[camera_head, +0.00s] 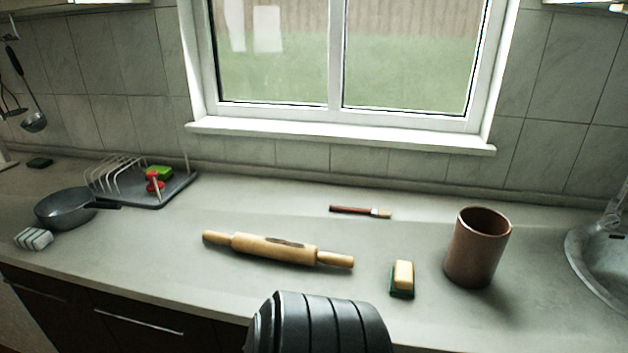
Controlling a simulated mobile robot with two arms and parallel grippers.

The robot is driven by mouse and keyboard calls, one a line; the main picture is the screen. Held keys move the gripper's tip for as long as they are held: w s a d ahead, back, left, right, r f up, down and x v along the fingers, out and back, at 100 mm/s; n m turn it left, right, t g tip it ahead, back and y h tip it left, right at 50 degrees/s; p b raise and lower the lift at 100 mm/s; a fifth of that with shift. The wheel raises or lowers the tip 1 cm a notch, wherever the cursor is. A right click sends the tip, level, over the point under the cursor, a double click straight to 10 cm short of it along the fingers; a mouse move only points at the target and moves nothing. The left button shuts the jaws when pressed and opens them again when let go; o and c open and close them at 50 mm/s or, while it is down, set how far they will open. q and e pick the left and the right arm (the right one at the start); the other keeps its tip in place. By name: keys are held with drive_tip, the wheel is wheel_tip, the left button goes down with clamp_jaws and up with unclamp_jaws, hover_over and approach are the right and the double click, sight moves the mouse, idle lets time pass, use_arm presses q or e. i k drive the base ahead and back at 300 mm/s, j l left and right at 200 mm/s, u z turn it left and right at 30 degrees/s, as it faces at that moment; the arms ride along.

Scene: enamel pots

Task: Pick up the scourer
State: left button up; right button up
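A small yellow sponge block with a dark green layer (402,278) lies on the counter right of centre and looks like a scourer. It sits between the rolling pin and the brown pot, touching neither. A flat dark green pad (40,162) lies far off at the back left; I cannot tell whether it is also a scourer. Neither of my grippers shows in the head view.
A wooden rolling pin (278,249), a brush (360,211) and a brown pot (478,247) are on the counter (200,285). At left are a grey pan (66,209), a striped block (33,239) and a dish rack (180,190). A sink (600,262) is at right.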

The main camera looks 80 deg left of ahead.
sight(402, 277)
drive_tip(key=u, duration=3)
drive_tip(key=i+j+z, duration=0.15)
drive_tip(key=j, duration=0.15)
